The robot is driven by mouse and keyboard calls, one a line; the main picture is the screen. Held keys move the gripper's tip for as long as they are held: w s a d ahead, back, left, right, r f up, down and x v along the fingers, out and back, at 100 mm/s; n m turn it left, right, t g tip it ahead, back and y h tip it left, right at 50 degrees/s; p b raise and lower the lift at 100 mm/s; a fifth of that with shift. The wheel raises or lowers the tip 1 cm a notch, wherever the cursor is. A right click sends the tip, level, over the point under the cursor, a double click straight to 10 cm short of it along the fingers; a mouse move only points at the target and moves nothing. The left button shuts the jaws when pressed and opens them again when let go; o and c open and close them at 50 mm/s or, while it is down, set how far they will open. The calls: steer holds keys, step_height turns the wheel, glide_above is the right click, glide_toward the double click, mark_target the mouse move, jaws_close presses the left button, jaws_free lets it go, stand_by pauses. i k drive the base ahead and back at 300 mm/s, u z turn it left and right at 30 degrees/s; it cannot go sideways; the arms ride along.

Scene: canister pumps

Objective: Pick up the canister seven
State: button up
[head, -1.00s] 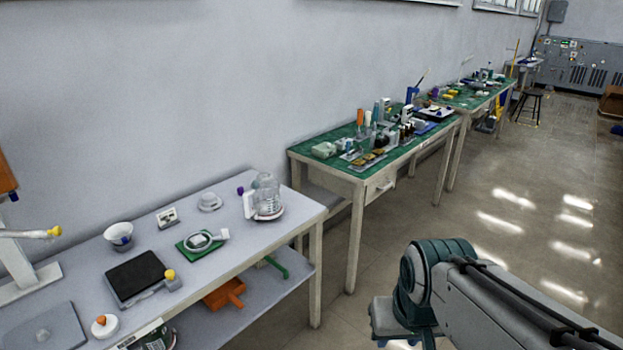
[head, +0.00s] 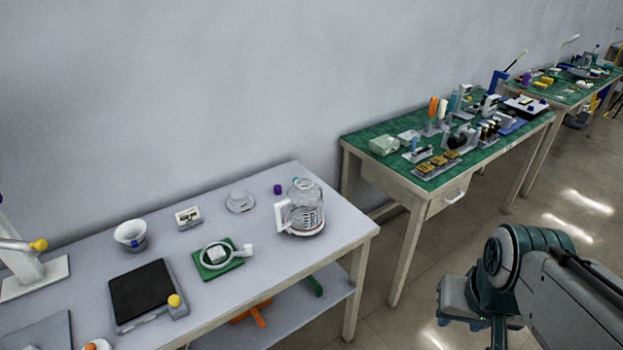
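I cannot make out a canister marked seven in the head view. A dark cylinder with a label, seen earlier at the front edge of the near table, is out of the picture now. My arm shows at the lower right, with its teal and grey links over the floor. My gripper's fingers cannot be made out, so whether it is open or shut does not show.
The near grey table (head: 245,212) bears a glass carafe (head: 306,212), a white cup (head: 130,235), a black scale (head: 142,290) and a green board (head: 232,266). A green-topped table (head: 372,132) with tools stands behind it. Bare floor (head: 400,322) lies to the right.

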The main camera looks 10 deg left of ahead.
mark_target(304, 202)
steer(key=u, duration=0.7)
steer(key=i, duration=0.95)
steer(key=u, duration=0.85)
